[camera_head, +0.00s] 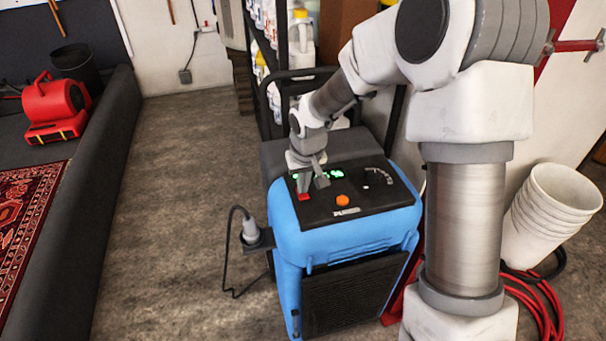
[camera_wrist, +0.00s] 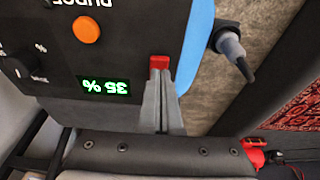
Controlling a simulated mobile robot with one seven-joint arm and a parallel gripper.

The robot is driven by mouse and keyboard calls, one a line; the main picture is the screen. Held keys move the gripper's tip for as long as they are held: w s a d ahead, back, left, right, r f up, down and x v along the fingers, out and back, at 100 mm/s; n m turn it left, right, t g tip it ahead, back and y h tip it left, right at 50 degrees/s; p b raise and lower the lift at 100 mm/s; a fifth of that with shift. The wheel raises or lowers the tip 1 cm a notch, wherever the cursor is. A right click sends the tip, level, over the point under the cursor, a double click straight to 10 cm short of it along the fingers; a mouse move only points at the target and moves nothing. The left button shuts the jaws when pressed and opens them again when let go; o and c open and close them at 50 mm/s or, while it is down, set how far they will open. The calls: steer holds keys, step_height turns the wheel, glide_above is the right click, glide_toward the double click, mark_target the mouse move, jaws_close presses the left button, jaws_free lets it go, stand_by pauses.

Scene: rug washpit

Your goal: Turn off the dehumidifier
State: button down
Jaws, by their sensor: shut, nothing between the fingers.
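The dehumidifier (camera_head: 345,242) is a blue box with a black control panel on top. The panel holds a red switch (camera_head: 304,197), an orange round button (camera_head: 342,200) and a lit green display (camera_head: 333,174). In the wrist view the display (camera_wrist: 105,87) reads 35 %, upside down. My gripper (camera_head: 304,191) is shut and empty, pointing down at the panel's left side. In the wrist view its fingertips (camera_wrist: 158,72) are right at the red switch (camera_wrist: 159,62) and partly cover it. I cannot tell whether they touch it.
A grey plug (camera_head: 250,231) with a black cable sits at the dehumidifier's left side. A shelf with bottles (camera_head: 302,45) stands behind. White buckets (camera_head: 556,208) and a red hose (camera_head: 535,305) are on the right. The floor (camera_head: 180,200) to the left is clear up to the dark pit edge.

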steer(key=shift+f, duration=0.45)
steer(key=shift+s, duration=0.1)
steer(key=shift+f+b, duration=0.15)
steer(key=shift+b, duration=0.25)
steer(key=shift+s+f+t+b, duration=0.1)
steer(key=shift+f+t+b, duration=0.25)
steer(key=shift+b, duration=0.55)
steer(key=shift+r, duration=0.25)
steer(key=shift+p, duration=0.3)
steer(key=shift+w+a+r, duration=0.1)
steer(key=shift+w+r, duration=0.2)
steer(key=shift+w, duration=0.45)
steer(key=shift+p, duration=0.3)
